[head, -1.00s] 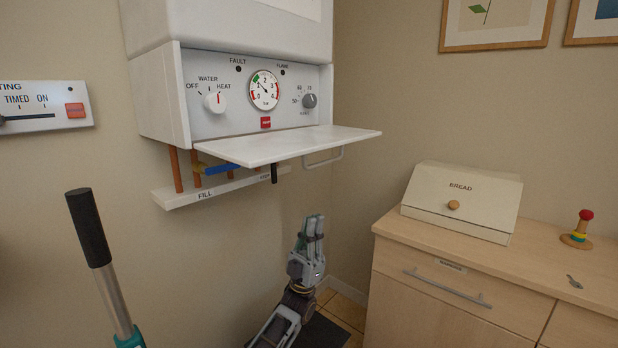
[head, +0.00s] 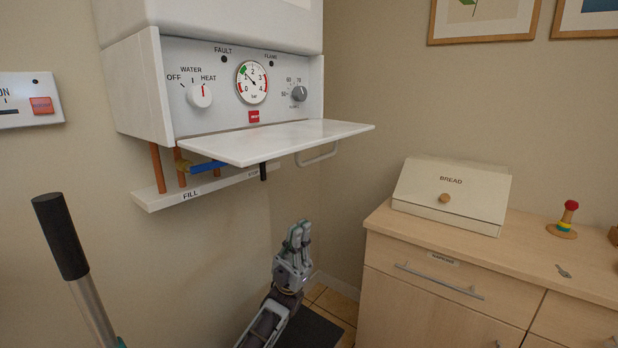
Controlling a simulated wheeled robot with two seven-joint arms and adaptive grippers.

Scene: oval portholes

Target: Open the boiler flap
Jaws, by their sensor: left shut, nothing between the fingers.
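The boiler (head: 140,85) hangs on the wall at the upper left. Its white flap (head: 275,143) is folded down and stands out almost level below the control panel (head: 222,92). The flap's bar handle (head: 318,156) hangs under its right edge. The panel's knobs, gauge and red button are uncovered. My left gripper (head: 300,232) is below the flap, pointing up, clear of it and of the handle. Its fingers are together with nothing between them. My right gripper is not in view.
Copper pipes and a blue lever (head: 208,167) sit under the boiler above a FILL strip (head: 205,188). A black-gripped pole (head: 60,236) stands at the left. A wooden cabinet (head: 400,245) with a bread box (head: 452,194) stands at the right.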

